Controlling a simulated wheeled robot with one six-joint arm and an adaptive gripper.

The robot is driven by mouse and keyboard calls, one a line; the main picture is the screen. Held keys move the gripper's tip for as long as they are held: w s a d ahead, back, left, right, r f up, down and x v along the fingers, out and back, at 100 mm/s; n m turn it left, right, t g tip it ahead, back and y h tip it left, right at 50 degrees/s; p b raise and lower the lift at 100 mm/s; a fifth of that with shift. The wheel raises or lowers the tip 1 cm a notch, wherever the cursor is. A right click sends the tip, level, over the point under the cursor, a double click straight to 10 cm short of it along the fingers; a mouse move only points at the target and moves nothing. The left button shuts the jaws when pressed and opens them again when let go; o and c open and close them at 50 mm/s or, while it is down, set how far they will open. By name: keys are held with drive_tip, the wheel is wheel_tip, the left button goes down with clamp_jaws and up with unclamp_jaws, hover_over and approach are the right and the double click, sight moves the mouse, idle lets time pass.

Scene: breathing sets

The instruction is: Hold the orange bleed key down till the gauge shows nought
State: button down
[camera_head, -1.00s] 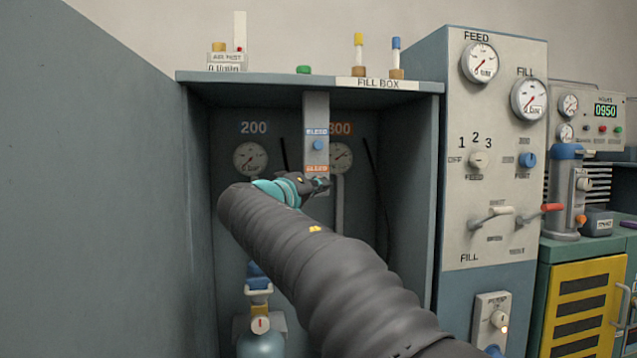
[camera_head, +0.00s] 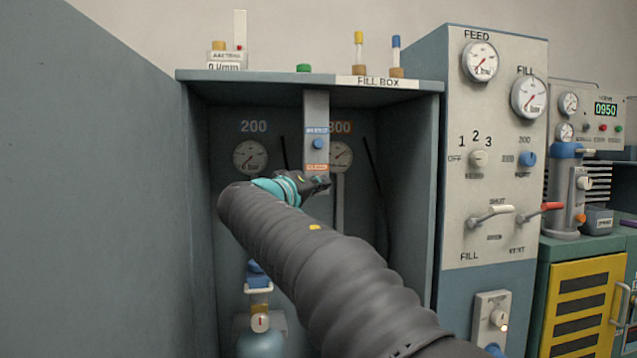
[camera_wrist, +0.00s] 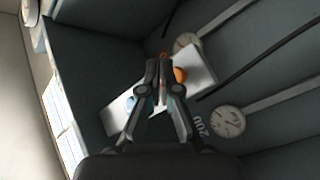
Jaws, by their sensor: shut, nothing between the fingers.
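The orange bleed key (camera_wrist: 180,75) shows in the wrist view on a pale upright strip (camera_head: 317,112), partly behind my right finger. A blue key (camera_head: 317,144) sits higher on the strip and also shows in the wrist view (camera_wrist: 130,103). My gripper (camera_head: 324,182) is shut and empty, its tips (camera_wrist: 159,66) just beside the orange key; I cannot tell whether they touch it. The 200 gauge (camera_head: 250,158) and 300 gauge (camera_head: 341,155) are on the back wall; their readings are too small to tell.
The fill box (camera_head: 197,240) has side walls close around my arm. A cylinder (camera_head: 261,344) stands low inside at left. A control panel (camera_head: 492,150) with gauges and levers stands at right. Small items stand on the box's top.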

drive_tip(key=shift+w, duration=0.15)
drive_tip(key=shift+w+a, duration=0.1)
drive_tip(key=shift+w, duration=0.2)
drive_tip(key=shift+w+a+p, duration=0.15)
drive_tip(key=shift+w+p, duration=0.25)
drive_tip(key=shift+w, duration=0.15)
idle(4.5)
drive_tip(key=shift+s, duration=0.1)
idle(1.0)
drive_tip(key=shift+s+d+b, duration=0.25)
drive_tip(key=shift+s+b, duration=0.6)
drive_tip(key=shift+b, duration=0.1)
drive_tip(key=shift+s+d+b, duration=0.25)
drive_tip(key=shift+s+b, duration=0.4)
drive_tip(key=shift+s, duration=0.15)
drive_tip(key=shift+s+d+b, duration=0.2)
drive_tip(key=shift+s+b, duration=0.5)
drive_tip(key=shift+s, duration=0.1)
drive_tip(key=shift+s+d+b, duration=0.25)
drive_tip(key=shift+s+b, duration=0.4)
drive_tip(key=shift+s, duration=0.15)
